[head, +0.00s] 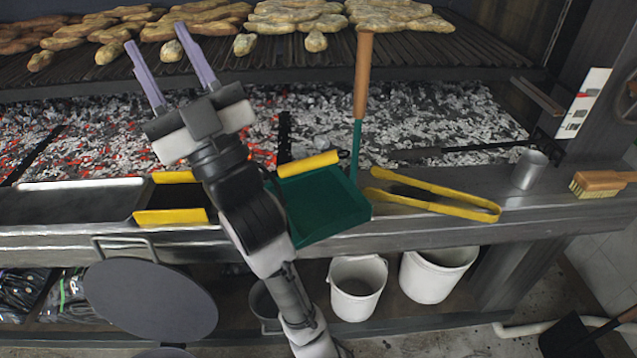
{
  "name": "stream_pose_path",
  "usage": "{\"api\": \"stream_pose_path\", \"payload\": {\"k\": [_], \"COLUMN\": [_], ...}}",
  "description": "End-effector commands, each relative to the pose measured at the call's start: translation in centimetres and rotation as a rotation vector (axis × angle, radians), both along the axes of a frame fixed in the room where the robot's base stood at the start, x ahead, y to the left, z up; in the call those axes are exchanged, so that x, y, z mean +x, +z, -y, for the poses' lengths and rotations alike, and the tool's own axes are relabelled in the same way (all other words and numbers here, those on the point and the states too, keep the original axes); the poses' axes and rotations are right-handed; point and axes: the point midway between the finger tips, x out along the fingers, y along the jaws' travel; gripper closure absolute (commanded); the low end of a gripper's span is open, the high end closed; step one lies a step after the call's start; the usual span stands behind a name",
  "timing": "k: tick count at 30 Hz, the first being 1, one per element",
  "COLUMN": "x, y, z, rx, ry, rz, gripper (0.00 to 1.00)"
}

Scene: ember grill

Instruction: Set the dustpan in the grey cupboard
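A green pan (318,205), which looks like the dustpan, rests on the grill's front ledge right of my arm. A green shaft with a wooden handle (364,75) rises behind its right side and appears joined to it. My gripper (156,36) is up and to the left of the pan, over the grill in the picture. Its two purple-grey fingers are spread with nothing visible between them. My arm passes close by the pan's left edge in the picture. I cannot make out a grey cupboard in this view.
Yellow tongs (435,200), a metal cup (529,168) and a brush (600,183) lie along the ledge. Glowing coals (100,150) and a grate with bread (300,15) are behind. Below are white buckets (357,287) and a round dark plate (150,300).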

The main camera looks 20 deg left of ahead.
Motion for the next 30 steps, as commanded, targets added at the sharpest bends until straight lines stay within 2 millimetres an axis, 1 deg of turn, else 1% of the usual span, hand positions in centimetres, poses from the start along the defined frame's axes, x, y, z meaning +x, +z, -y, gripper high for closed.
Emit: {"api": "stream_pose_path", "payload": {"k": [1, 2, 3, 5, 6, 8, 9, 10, 11, 12, 15, 18, 21, 23, 25, 30], "x": [3.8, 5.7, 8.0, 11.2, 13.0, 15.3, 16.6, 17.4, 18.0, 18.6, 19.2, 19.0, 18.6, 18.6, 18.9, 21.1], "y": [-1.9, -2.9, -4.3, -6.5, -8.0, -10.4, -12.1, -13.3, -14.4, -15.9, -19.0, -21.1, -22.3, -22.6, -22.7, -22.5], "z": [1.3, 2.0, 3.1, 5.1, 6.6, 9.1, 10.9, 12.3, 13.6, 15.5, 19.4, 22.3, 23.9, 24.2, 24.0, 21.7], "rx": [-0.065, -0.105, -0.155, -0.227, -0.273, -0.339, -0.382, -0.412, -0.441, -0.477, -0.55, -0.603, -0.635, -0.644, -0.65, -0.65], "ry": [-0.054, -0.076, -0.102, -0.138, -0.157, -0.18, -0.193, -0.2, -0.205, -0.21, -0.209, -0.201, -0.193, -0.187, -0.183, -0.18], "rz": [-0.074, -0.117, -0.176, -0.261, -0.317, -0.401, -0.454, -0.493, -0.53, -0.576, -0.668, -0.73, -0.761, -0.77, -0.775, -0.776], "gripper": [0.6, 0.6, 0.6, 0.6, 0.6, 0.6, 0.6, 0.6, 0.6, 0.6, 0.6, 0.6, 0.6, 0.6, 0.6, 0.6]}}
